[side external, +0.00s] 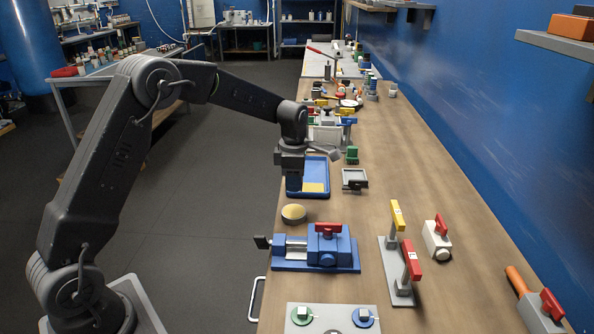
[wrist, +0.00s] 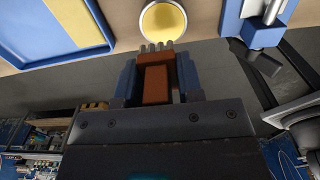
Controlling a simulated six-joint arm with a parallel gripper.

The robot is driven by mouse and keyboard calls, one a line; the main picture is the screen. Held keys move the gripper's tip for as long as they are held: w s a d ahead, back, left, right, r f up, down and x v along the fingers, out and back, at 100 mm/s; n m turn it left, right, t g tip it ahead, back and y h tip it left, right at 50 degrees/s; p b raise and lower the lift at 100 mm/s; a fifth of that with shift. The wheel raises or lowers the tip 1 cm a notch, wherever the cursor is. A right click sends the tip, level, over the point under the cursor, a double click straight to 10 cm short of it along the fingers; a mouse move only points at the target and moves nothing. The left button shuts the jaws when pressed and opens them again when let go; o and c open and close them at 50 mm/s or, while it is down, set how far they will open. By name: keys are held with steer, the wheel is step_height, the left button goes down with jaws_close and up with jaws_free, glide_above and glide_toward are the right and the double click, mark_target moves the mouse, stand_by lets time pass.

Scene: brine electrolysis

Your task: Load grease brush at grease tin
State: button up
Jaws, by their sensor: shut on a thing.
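My gripper (side external: 293,186) points down over the near-left edge of the bench. In the wrist view my gripper (wrist: 158,72) is shut on the grease brush (wrist: 156,84), a reddish-brown block with grey bristle tufts at its end. In the side view the brush cannot be made out. The grease tin (side external: 293,213) is a low round tin with a yellow top, just below my gripper in the picture. In the wrist view the tin (wrist: 163,20) lies past the bristle tips, its yellow inside showing. Whether bristles touch grease cannot be told.
A blue tray (side external: 322,168) with a yellow patch lies behind the tin. A blue vise (side external: 328,248) stands in front of it. A small grey holder (side external: 354,178), yellow and red handles (side external: 397,214) and a white block with a red handle (side external: 437,236) stand to the right.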

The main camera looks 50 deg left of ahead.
mark_target(294, 211)
steer(key=shift+s+d+f, duration=0.15)
steer(key=shift+s+f, duration=0.1)
steer(key=shift+f, duration=2.85)
steer(key=shift+f, duration=0.6)
steer(key=shift+r, duration=3.6)
steer(key=s+d+r+m, duration=0.2)
steer(key=s+m, duration=0.1)
steer(key=m, duration=0.8)
steer(key=s+d+r+m, duration=0.2)
steer(key=r+m, duration=0.1)
steer(key=m, duration=0.9)
steer(key=shift+s+d+m, duration=0.25)
steer(key=shift+s+m, duration=0.05)
steer(key=shift+s, duration=0.1)
